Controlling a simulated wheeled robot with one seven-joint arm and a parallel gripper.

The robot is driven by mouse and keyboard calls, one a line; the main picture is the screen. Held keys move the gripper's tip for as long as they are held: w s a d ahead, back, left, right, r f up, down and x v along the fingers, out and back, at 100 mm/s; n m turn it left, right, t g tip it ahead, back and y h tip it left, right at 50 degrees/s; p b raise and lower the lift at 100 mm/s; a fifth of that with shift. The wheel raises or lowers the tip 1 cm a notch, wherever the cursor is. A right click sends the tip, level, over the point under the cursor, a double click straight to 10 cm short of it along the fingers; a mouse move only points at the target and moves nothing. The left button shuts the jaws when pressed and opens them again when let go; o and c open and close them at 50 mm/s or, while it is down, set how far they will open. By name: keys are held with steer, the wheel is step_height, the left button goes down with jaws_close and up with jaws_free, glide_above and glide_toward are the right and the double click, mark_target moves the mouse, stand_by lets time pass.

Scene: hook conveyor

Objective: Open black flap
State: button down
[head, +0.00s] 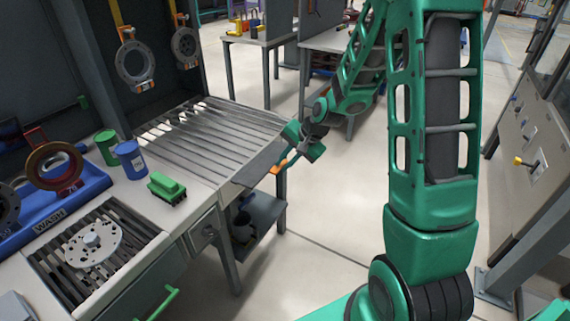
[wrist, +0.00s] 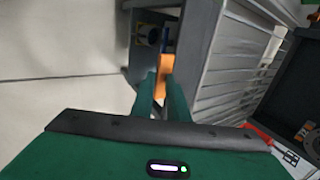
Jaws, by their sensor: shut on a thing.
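The dark grey flap (head: 258,167) is at the right end of the slatted table and looks tilted down from its edge. An orange tab (head: 279,168) shows at its outer side, just by my gripper (head: 291,160). In the wrist view the orange tab (wrist: 166,75) lies between the two green fingers of my gripper (wrist: 161,93), which is shut on it. The dark grey panel next to the tab (wrist: 200,35) also shows in the wrist view. The inner faces of the fingers and their contact with the tab are mostly hidden.
A lower shelf (head: 262,215) is below the flap. The floor (head: 330,220) on the right is clear. A control panel (head: 525,140) stands far right.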

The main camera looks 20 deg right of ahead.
steer(key=shift+s+d+f, duration=0.15)
steer(key=shift+s+f, duration=0.1)
steer(key=shift+f, duration=0.15)
steer(key=c, duration=1.9)
jaws_free()
steer(key=shift+o, duration=0.2)
steer(key=shift+w+f, duration=0.15)
steer(key=shift+a, duration=0.2)
steer(key=v, duration=1.1)
steer(key=shift+w, duration=0.35)
steer(key=shift+d, duration=0.1)
